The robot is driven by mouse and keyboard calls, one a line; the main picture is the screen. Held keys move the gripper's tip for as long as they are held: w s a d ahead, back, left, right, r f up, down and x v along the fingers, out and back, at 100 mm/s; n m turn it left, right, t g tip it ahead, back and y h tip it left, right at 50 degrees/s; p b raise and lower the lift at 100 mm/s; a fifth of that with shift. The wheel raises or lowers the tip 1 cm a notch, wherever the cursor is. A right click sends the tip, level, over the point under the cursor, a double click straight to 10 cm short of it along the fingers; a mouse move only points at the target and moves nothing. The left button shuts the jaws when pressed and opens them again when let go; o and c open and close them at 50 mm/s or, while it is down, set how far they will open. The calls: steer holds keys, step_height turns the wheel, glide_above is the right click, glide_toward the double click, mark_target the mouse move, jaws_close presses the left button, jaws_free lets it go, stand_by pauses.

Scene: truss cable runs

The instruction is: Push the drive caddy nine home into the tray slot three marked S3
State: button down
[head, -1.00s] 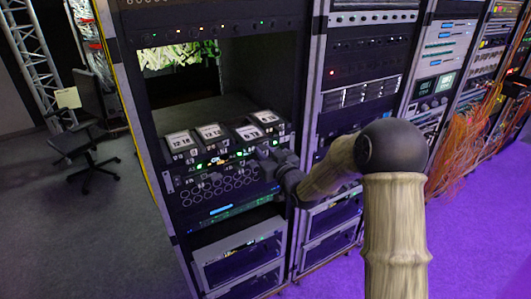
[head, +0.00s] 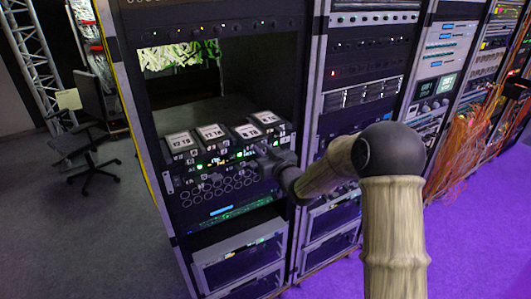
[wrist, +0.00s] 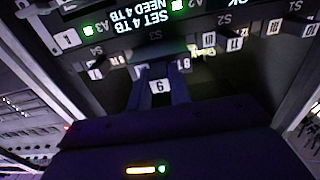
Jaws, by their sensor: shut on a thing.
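My gripper (wrist: 160,96) is shut on a dark drive caddy whose white label (wrist: 159,86) reads 9, upside down in the wrist view. The caddy points into the front of the rack tray, in line with the slot marked S3 (wrist: 155,36). Its far end is in dark shadow, so how deep it sits cannot be told. In the head view my gripper (head: 266,156) is at the right part of the tray front (head: 215,180), and it hides the caddy there.
Other numbered caddies (wrist: 240,40) stick out near slots S2 (wrist: 222,19) and S1 (wrist: 295,5). Lit displays and green lamps sit by the A labels. Several white label cards (head: 210,132) lie on top of the tray.

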mark_target(256, 143)
steer(key=shift+x, duration=2.25)
steer(key=shift+w+a+r+b, duration=0.1)
steer(key=shift+w+a+b, duration=0.3)
steer(key=shift+w, duration=0.15)
steer(key=c, duration=1.2)
jaws_free()
steer(key=shift+s+d, duration=0.1)
steer(key=shift+s+d+b, duration=0.2)
steer(key=shift+s+b, duration=0.05)
steer(key=shift+b, duration=0.05)
steer(key=b+v, duration=0.6)
steer(key=v, duration=1)
steer(key=shift+s+d, duration=0.15)
steer(key=shift+s, duration=0.05)
steer(key=shift+d, duration=0.1)
